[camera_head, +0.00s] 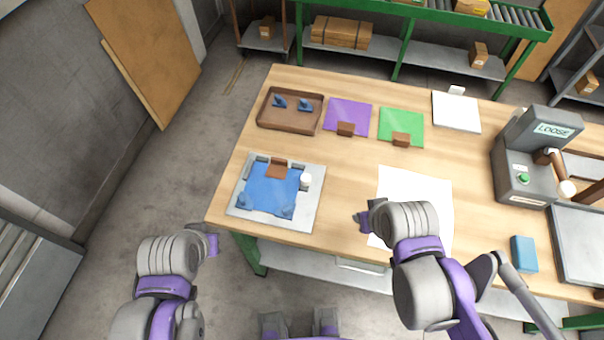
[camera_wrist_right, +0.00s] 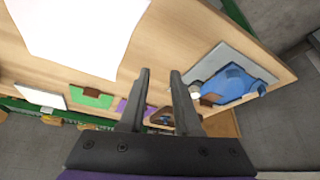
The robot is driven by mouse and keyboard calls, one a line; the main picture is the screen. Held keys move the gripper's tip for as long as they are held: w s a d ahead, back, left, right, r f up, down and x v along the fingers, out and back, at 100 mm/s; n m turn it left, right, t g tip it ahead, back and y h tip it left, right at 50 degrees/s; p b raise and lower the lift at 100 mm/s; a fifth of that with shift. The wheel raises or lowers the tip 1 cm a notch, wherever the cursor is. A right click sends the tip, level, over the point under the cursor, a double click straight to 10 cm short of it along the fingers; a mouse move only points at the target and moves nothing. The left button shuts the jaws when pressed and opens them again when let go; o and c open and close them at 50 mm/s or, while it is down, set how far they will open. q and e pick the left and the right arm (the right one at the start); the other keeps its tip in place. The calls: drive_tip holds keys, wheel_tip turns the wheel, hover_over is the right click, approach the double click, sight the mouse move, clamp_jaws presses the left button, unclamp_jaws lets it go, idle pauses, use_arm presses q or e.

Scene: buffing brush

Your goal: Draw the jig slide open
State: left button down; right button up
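The jig (camera_head: 318,215) is a grey plate on the table's left front part. A blue panel (camera_head: 268,187) lies on it with blue corner pieces, a brown block at its back edge and a white round knob (camera_head: 306,181) at its right. In the right wrist view the jig (camera_wrist_right: 222,58) is at the right. I cannot tell which part is the slide.
A brown tray (camera_head: 290,125) with blue pieces, a purple mat (camera_head: 347,112) and a green mat (camera_head: 403,121) lie behind the jig. A white sheet (camera_head: 415,187) lies at its right. A grey machine marked LOOSE (camera_head: 525,168) stands at the right. Bare wood separates jig and sheet.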

drive_tip(key=w+a+r+n, duration=0.1)
drive_tip(key=w+a, duration=0.1)
drive_tip(key=w, duration=0.1)
drive_tip(key=w+a+n+g+y+b, duration=0.1)
drive_tip(key=w+a+n, duration=0.1)
drive_tip(key=w, duration=0.1)
drive_tip(key=w+a+r+n, duration=0.1)
drive_tip(key=w+a+n, duration=0.1)
drive_tip(key=w, duration=0.1)
drive_tip(key=shift+r, duration=0.3)
clamp_jaws()
drive_tip(key=w+a+n+g+y+b, duration=0.1)
drive_tip(key=w+a+n+g, duration=0.1)
drive_tip(key=w+a+n, duration=0.3)
drive_tip(key=shift+w+a+f+n+y, duration=0.4)
drive_tip(key=shift+w+a, duration=1.25)
drive_tip(key=shift+w, duration=0.3)
